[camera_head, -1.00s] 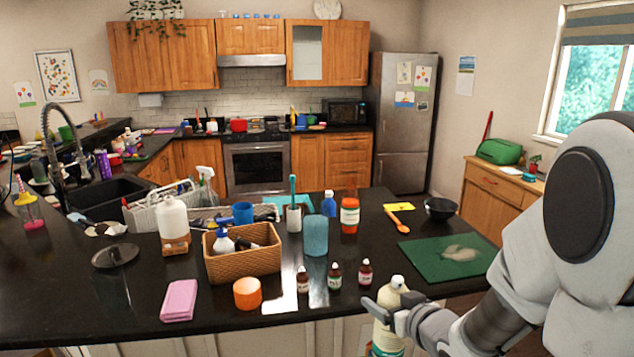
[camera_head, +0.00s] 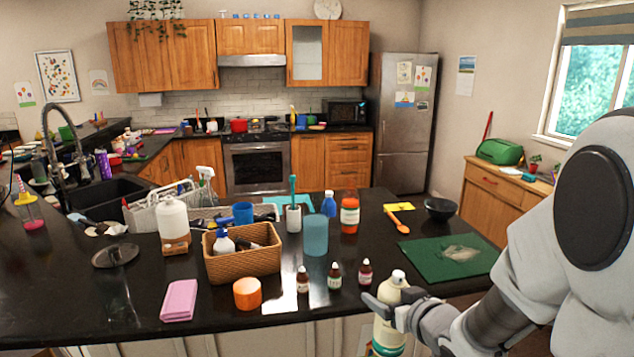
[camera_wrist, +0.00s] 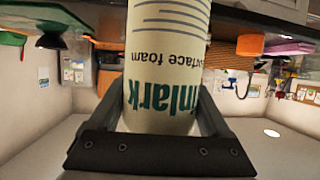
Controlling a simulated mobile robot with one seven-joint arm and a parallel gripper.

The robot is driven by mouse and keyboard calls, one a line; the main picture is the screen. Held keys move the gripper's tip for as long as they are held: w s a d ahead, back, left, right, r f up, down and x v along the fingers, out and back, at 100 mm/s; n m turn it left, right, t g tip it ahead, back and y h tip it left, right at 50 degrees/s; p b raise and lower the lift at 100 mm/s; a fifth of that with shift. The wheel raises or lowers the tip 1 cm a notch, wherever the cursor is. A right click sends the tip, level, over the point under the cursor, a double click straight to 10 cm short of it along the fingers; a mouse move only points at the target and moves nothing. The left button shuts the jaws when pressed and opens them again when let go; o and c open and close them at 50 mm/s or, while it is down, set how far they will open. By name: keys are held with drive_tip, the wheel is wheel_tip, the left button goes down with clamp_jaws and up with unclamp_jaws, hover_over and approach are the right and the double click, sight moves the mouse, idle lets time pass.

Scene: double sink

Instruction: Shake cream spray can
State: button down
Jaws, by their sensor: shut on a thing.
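The spray can (camera_head: 388,325) is cream with a white top and a green band near its base. It is upright, or nearly so, in front of the counter's front edge in the head view. My gripper (camera_head: 385,307) is shut around its upper part. The can's lower end is cut off in the wrist view.
The black counter (camera_head: 130,300) lies just beyond the can. A pink cloth (camera_head: 179,300) lies at the left.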

wheel_tip(320, 180, up, 12)
drive_tip(key=shift+s+f, duration=0.1)
drive_tip(key=shift+f, duration=0.15)
wheel_tip(320, 180, down, 14)
drive_tip(key=shift+r, duration=6.85)
wheel_tip(320, 180, down, 13)
drive_tip(key=shift+f, duration=0.15)
wheel_tip(320, 180, up, 14)
drive_tip(key=shift+f, duration=0.2)
wheel_tip(320, 180, down, 14)
drive_tip(key=shift+r, duration=7)
drive_tip(key=shift+f, duration=6.85)
drive_tip(key=shift+r, duration=0.15)
